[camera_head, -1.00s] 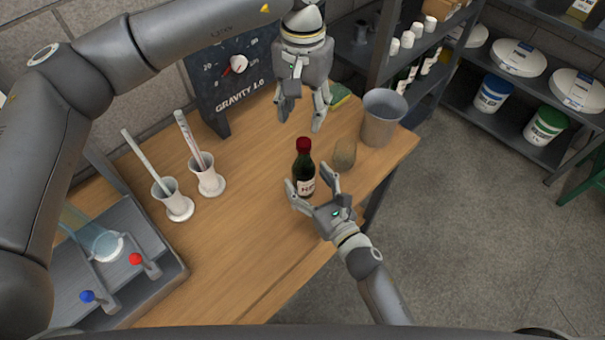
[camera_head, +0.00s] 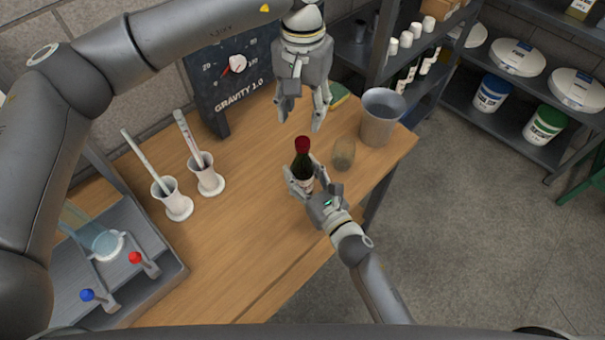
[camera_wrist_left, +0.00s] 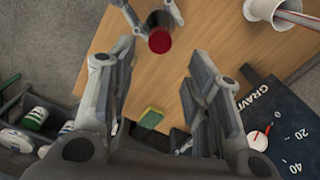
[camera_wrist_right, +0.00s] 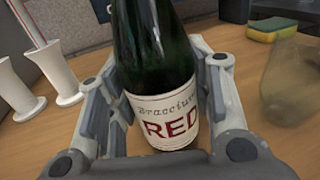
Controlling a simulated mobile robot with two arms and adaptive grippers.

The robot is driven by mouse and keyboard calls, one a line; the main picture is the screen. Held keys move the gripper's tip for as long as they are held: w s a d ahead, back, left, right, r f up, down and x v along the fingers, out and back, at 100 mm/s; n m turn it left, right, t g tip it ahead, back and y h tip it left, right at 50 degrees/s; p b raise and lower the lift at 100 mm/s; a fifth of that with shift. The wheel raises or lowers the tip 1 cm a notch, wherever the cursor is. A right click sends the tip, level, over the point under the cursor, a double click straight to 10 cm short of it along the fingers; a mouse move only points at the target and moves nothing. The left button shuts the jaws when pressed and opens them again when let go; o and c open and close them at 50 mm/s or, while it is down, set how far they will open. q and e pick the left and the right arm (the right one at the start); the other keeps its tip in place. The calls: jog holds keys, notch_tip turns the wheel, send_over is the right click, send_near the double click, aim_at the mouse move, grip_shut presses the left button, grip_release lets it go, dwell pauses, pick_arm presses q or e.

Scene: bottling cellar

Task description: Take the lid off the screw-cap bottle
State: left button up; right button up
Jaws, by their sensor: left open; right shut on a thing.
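The dark green bottle (camera_head: 303,168) stands upright on the wooden table with its red cap (camera_head: 303,144) on top. In the right wrist view the bottle (camera_wrist_right: 155,60) shows a cream label reading "RED". My right gripper (camera_head: 302,182) is shut on the bottle's lower body, a finger on each side. My left gripper (camera_head: 300,122) is open and empty, pointing down above and just behind the cap. In the left wrist view the cap (camera_wrist_left: 160,40) is seen from above, beyond the open fingers and not between them.
A glass (camera_head: 343,153) stands close right of the bottle, with a grey bucket (camera_head: 380,118) behind it. Two white cylinders (camera_head: 177,203) (camera_head: 208,180) stand left. A gravity board (camera_head: 235,85) and a sponge (camera_wrist_right: 278,28) are at the back.

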aim_at(303, 141)
grip_shut()
pick_arm(q)
jog(key=m, duration=0.3)
jog(key=shift+m, duration=0.3)
jog(key=shift+f+m, duration=0.25)
jog(key=shift+m, duration=0.15)
notch_tip(303, 141, down, 8)
jog(key=shift+r, duration=0.25)
